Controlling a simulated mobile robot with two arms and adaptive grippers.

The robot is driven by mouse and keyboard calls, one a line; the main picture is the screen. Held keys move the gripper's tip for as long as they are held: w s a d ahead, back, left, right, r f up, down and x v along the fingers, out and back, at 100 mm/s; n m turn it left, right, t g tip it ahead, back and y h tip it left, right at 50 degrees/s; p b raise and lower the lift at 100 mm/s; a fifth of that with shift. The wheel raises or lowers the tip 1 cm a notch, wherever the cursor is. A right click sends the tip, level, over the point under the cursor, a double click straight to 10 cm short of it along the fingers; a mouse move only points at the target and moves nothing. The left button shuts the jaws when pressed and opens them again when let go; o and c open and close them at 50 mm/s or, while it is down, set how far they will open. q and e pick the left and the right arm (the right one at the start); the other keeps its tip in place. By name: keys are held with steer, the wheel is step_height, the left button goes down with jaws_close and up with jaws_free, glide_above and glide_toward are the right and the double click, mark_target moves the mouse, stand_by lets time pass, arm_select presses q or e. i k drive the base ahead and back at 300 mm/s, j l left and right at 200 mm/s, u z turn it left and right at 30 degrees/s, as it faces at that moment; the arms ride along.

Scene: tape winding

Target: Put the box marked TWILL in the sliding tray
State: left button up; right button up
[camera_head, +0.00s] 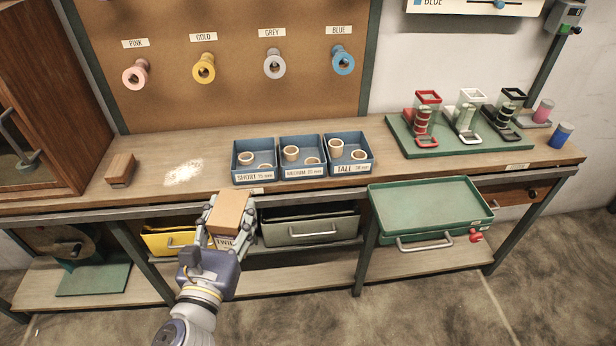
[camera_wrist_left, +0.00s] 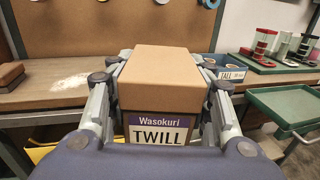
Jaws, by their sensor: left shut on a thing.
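The cardboard box marked TWILL (camera_head: 229,214) is held in my left gripper (camera_head: 229,226), in front of the bench edge at the left of the middle. In the left wrist view the box (camera_wrist_left: 160,90) sits upright between both fingers, its label reading "Wasokuri TWILL" towards the camera. The left gripper (camera_wrist_left: 161,112) is shut on its sides. The green sliding tray (camera_head: 428,238) is pulled out from under the bench to the right and looks empty; the box is apart from it. The tray also shows at the right of the left wrist view (camera_wrist_left: 290,120). My right gripper is not in view.
Three blue bins (camera_head: 301,172) of tape cores stand near the bench edge (camera_head: 400,185). A green rack (camera_head: 455,151) of spools stands back right. A yellow bin (camera_head: 166,243) and a grey-green drawer (camera_head: 312,230) sit under the bench. A wooden block (camera_head: 121,169) lies left.

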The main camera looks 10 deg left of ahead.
mark_target(438, 205)
steer(key=l+z, duration=0.1)
steer(key=z, duration=0.65)
steer(key=i+l+z, duration=0.1)
steer(key=z, duration=0.3)
steer(key=i+l, duration=0.4)
steer(key=k+l+z, duration=0.05)
